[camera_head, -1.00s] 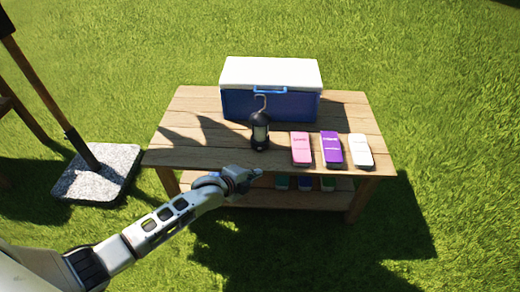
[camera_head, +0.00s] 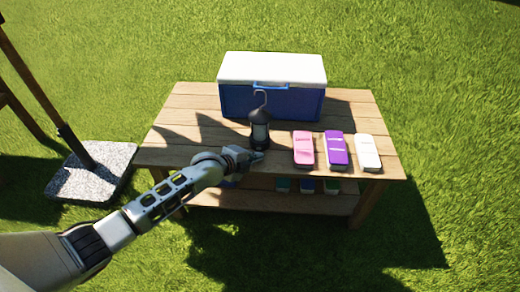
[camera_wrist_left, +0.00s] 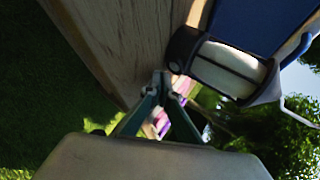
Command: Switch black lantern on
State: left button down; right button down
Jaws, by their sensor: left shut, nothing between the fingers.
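The black lantern (camera_head: 260,128) stands upright on the wooden table, with a hook on top. It also shows in the left wrist view (camera_wrist_left: 226,68), where its pale glass lies sideways in the tilted picture. My left gripper (camera_head: 256,157) is shut and empty at the front of the lantern's base. In the left wrist view its fingertips (camera_wrist_left: 160,82) are together close beside the dark base. I cannot tell whether they touch it. The lantern's switch cannot be made out. My right gripper is not in view.
A blue cooler with a white lid (camera_head: 272,84) stands behind the lantern. Pink (camera_head: 303,149), purple (camera_head: 336,149) and white (camera_head: 367,152) boxes lie to its right. The wooden table (camera_head: 190,103) is bare at the left. More items sit on the lower shelf.

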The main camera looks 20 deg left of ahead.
pick_arm(q)
jog(key=shift+w, duration=0.15)
dwell(0.9)
dwell(0.4)
jog(key=shift+w+a, duration=0.1)
jog(key=shift+w+a, duration=0.1)
jog(key=shift+w, duration=0.2)
